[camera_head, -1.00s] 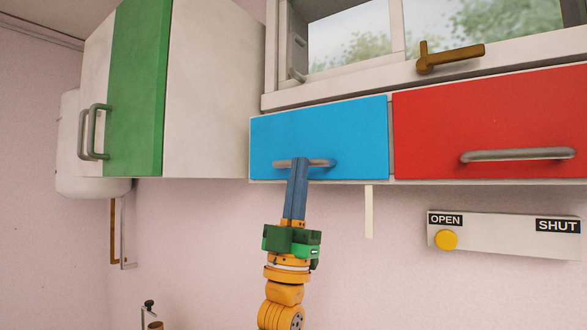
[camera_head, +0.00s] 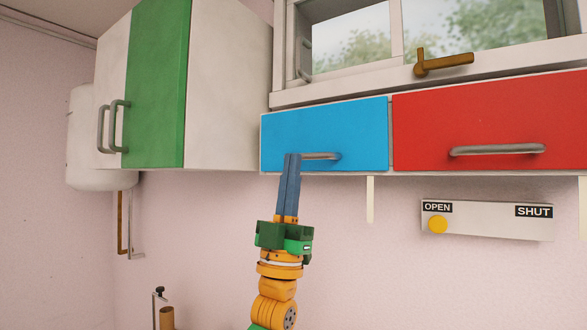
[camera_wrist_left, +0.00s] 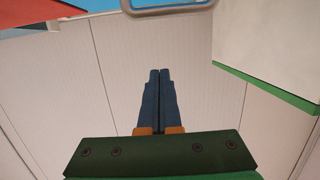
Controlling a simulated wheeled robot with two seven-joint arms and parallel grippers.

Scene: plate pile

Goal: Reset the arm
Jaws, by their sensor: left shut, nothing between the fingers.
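My left gripper (camera_head: 292,157) points up in front of the blue drawer (camera_head: 350,127), its fingers closed together with nothing between them. Its tips overlap the left end of the drawer's grey handle (camera_head: 322,156) in the head view. In the left wrist view the closed fingers (camera_wrist_left: 160,72) show below the grey handle (camera_wrist_left: 165,8), with a visible gap between them. The blue drawer front looks shut. My right gripper is in neither view.
A red drawer (camera_head: 490,110) with a grey handle is to the right. A white and green cabinet (camera_head: 155,85) stands left. A window with a brown latch (camera_head: 440,64) is above. A panel marked OPEN and SHUT (camera_head: 490,222) has a yellow knob (camera_head: 438,225). Bare wall lies below.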

